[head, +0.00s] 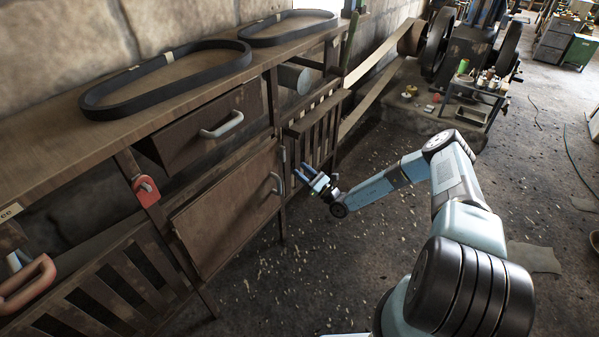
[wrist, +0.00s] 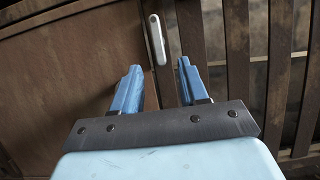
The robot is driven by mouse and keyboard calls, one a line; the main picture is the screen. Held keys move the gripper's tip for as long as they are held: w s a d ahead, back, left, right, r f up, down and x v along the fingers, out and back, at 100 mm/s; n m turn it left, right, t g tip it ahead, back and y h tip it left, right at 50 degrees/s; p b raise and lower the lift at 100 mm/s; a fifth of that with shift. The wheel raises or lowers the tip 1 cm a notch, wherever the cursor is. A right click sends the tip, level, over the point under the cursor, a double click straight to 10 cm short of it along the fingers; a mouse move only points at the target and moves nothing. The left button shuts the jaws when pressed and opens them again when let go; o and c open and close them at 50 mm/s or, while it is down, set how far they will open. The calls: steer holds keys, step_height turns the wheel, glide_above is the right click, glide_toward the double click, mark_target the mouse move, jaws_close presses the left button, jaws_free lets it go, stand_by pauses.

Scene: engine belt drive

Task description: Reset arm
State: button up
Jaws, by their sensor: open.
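My gripper (head: 309,181) is open and empty, at the end of my outstretched blue and grey arm in the head view. It points at the front of the wooden workbench, close to the cupboard door's handle (head: 276,183). In the wrist view, the two blue fingers of my gripper (wrist: 158,88) stand apart. The pale handle (wrist: 157,40) shows beyond and between the fingertips. I cannot tell whether a finger touches it. The cupboard door (head: 226,212) looks slightly ajar.
Two black belts, a near one (head: 165,80) and a far one (head: 288,28), lie on the bench top (head: 60,145). A drawer (head: 207,125) stands partly open. A red padlock-like piece (head: 146,191) hangs on the bench. Slatted panels flank the door. The floor right of the bench is mostly clear.

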steer(key=shift+r, duration=0.15)
steer(key=s+r+n+g+h, duration=0.2)
steer(key=s+r+n+g, duration=0.2)
steer(key=r+n+g, duration=0.45)
steer(key=s+d+r+n+g+h, duration=0.1)
steer(key=s+r+n+g+h, duration=0.25)
steer(key=r, duration=0.85)
steer(key=s+r+n+g, duration=0.5)
steer(key=r+n, duration=0.3)
steer(key=r, duration=0.2)
steer(key=s+d+r+n+t+h, duration=0.1)
steer(key=s+d+r+t+h, duration=0.2)
steer(key=s+d+r, duration=0.3)
steer(key=s+d+r+n+t+h, duration=0.2)
steer(key=s+d+r+h, duration=0.3)
steer(key=s+r, duration=0.5)
steer(key=s+d+r+n+t+h, duration=0.2)
steer(key=s+d+r, duration=0.5)
steer(key=s, duration=0.5)
step_height(320, 180, up, 2)
steer(key=shift+s+t+h, duration=0.4)
steer(key=shift+t+h, duration=0.4)
steer(key=shift+h, duration=0.25)
steer(key=shift+s+d+r+n+t, duration=0.15)
steer(key=shift+s+d+n+t, duration=0.25)
steer(key=shift+s, duration=0.3)
